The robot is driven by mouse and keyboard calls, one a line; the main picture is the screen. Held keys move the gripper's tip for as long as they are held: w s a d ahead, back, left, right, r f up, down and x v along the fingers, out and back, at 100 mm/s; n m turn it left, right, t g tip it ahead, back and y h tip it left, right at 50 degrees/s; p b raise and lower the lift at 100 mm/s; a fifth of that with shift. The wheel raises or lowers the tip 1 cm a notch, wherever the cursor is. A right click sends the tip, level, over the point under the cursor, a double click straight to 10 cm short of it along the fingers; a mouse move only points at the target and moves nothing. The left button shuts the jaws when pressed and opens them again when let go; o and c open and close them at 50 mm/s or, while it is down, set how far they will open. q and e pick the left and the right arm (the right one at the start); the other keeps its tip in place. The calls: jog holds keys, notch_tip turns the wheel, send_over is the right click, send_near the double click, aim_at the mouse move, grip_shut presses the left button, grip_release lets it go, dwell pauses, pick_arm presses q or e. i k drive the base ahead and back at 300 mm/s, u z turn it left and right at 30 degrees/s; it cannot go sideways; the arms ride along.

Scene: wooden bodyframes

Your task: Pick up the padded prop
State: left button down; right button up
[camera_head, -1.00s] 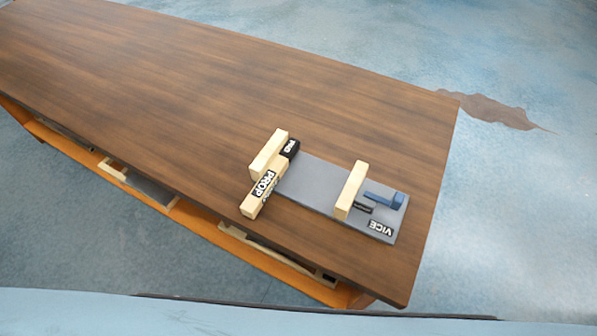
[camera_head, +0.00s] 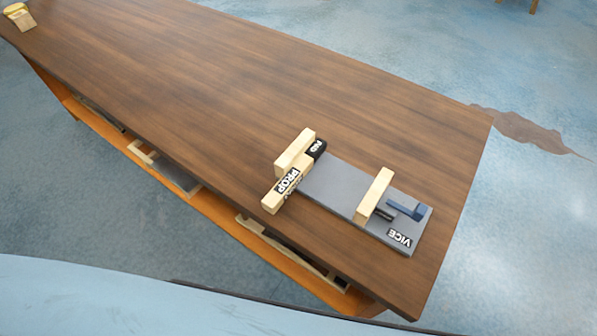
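The padded prop (camera_head: 274,201) is a pale wooden bar with a black PROP label and a black end marked PAD (camera_head: 317,148). It lies against the near side of the left wooden jaw (camera_head: 295,150) of the vice, at the left end of its grey base (camera_head: 333,189). I cannot tell whether it is clamped or only resting there. The vice's right wooden jaw (camera_head: 373,196) stands apart from the prop, with a blue handle (camera_head: 408,211) beside it. Neither of my grippers is in view.
The long brown table (camera_head: 220,90) is mostly clear left of the vice. A small pale wooden item (camera_head: 20,17) sits at its far left corner. An orange lower shelf (camera_head: 215,208) holds frame pieces. A pale blue surface (camera_head: 120,300) crosses the lower left foreground.

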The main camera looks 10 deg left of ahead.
aim_at(274, 199)
jog(key=k, duration=0.45)
jog(key=z, duration=3.75)
jog(key=k, duration=2.25)
jog(key=u, duration=1.7)
jog(key=i, duration=0.55)
jog(key=u, duration=0.05)
